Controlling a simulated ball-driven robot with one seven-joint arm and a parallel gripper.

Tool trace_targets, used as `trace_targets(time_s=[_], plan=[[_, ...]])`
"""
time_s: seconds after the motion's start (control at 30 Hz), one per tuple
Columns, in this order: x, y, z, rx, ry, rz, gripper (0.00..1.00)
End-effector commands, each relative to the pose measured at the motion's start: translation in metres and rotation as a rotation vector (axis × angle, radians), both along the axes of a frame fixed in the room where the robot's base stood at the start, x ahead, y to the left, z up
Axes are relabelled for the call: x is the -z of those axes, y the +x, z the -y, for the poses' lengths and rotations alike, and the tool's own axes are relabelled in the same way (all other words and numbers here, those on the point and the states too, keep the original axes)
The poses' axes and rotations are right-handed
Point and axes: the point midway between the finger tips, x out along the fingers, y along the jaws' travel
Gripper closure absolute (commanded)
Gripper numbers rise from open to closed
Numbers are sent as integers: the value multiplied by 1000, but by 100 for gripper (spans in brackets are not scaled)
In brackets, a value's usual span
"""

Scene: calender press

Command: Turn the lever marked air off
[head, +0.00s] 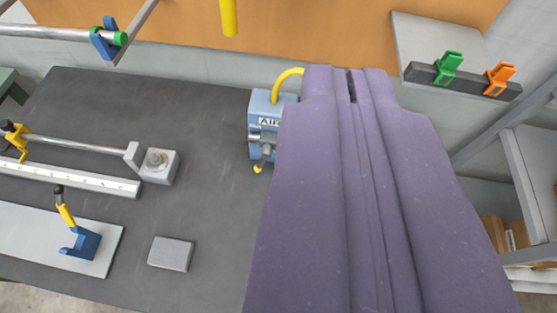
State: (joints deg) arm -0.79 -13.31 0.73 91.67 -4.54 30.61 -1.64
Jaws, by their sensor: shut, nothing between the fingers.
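A blue box labelled "Air" (257,108) stands on the dark table, just left of my gripper. A yellow hose rises from its top. A small grey lever with a yellow tip (258,168) hangs at its lower front, pointing down. My purple gripper (351,85) fills the right centre of the view, its fingers closed together with only a thin slit between them and nothing visible held. It hides the right side of the box and part of the label. I cannot tell whether it touches the box.
Further left are a rod with a clamp block (160,166), a ruled bar (85,178) and a yellow-handled blue clamp (78,240). Green and orange clips (449,67) sit on a rail at right.

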Motion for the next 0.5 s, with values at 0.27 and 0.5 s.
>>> trace_targets(time_s=[0.27, 0.5], plan=[[258, 124, -52, -269, -417, -410, 100], [381, 114, -81, -477, -560, -548, 100]])
